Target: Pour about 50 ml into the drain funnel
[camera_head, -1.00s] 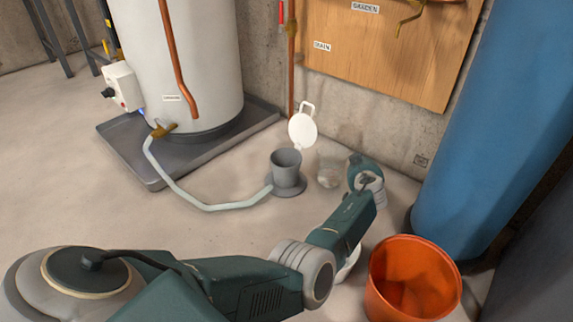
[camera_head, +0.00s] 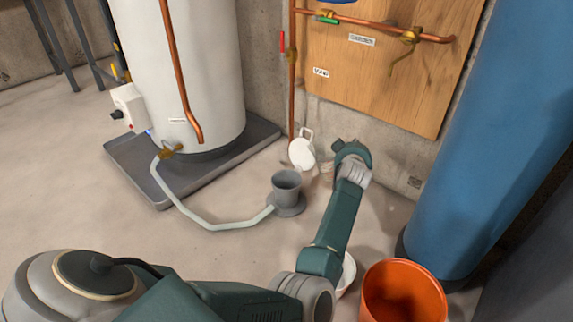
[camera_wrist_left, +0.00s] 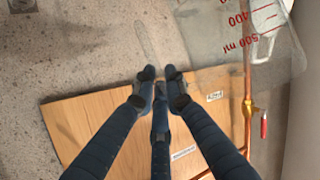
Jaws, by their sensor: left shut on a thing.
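The grey drain funnel (camera_head: 286,184) stands on the floor on a round base, its mouth open upward, with a pale hose running to its base. My left gripper (camera_head: 338,156) is beyond the funnel and to its right. It also shows in the left wrist view (camera_wrist_left: 160,74), its fingers close together on a faint clear strip, seemingly the handle of a clear measuring jug (camera_wrist_left: 235,38). Red marks of 400 and 500 ml show on the jug. In the head view the jug is faint and partly hidden by the gripper; its liquid level cannot be told. My right gripper is out of view.
A white disc with a loop handle (camera_head: 302,153) is behind the funnel. The white heater tank (camera_head: 185,75) stands on a grey tray (camera_head: 150,190) at left. An orange bucket (camera_head: 402,295), partly hidden white round object (camera_head: 347,272) and blue cylinder (camera_head: 480,130) are at right.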

